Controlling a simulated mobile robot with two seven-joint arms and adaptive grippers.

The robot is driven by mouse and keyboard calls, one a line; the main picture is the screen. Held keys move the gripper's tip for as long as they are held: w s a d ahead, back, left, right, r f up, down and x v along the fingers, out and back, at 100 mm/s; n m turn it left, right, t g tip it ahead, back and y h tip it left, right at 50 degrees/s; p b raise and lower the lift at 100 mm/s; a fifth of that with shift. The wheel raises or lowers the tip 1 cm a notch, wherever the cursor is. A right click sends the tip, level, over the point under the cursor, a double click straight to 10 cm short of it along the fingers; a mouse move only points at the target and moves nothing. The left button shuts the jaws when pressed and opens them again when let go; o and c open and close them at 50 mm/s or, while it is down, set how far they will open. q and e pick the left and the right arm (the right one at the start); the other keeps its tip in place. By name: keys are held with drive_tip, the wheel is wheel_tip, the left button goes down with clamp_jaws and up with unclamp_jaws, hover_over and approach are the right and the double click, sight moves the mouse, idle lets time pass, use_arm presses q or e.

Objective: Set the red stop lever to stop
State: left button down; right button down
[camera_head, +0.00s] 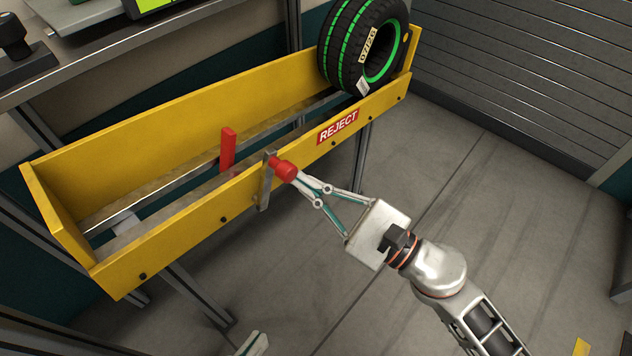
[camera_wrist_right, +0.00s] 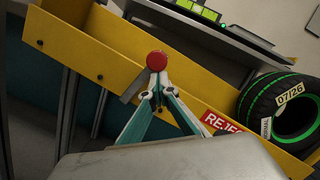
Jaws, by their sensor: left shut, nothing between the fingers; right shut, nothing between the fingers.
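The red stop lever has a round red knob (camera_head: 285,170) beside a grey metal bar (camera_head: 265,184) on the front wall of the yellow reject trough (camera_head: 185,228). The knob also shows in the right wrist view (camera_wrist_right: 157,60). A red upright plate (camera_head: 227,149) stands inside the trough, left of the knob. My right gripper (camera_head: 298,177) is shut, its fingertips at the knob with nothing between them; whether they touch it I cannot tell. My left gripper (camera_head: 256,343) is shut and empty, low at the bottom edge and partly cut off.
A green-striped tyre (camera_head: 345,45) stands in the trough's right end, behind the REJECT label (camera_head: 338,126). A bench (camera_head: 95,62) lies behind the trough at the left.

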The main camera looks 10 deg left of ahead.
use_arm(q)
drive_tip(key=shift+a, duration=0.15)
use_arm(e)
drive_tip(key=shift+s+a+r+n+g, duration=0.25)
drive_tip(key=shift+s+r+n, duration=0.1)
drive_tip(key=shift+n, duration=0.35)
drive_tip(key=shift+s+a+r+n+g, duration=0.2)
drive_tip(key=shift+s+a+n, duration=0.1)
drive_tip(key=shift+n, duration=0.4)
use_arm(q)
drive_tip(key=shift+f, duration=0.1)
use_arm(e)
drive_tip(key=shift+f, duration=0.1)
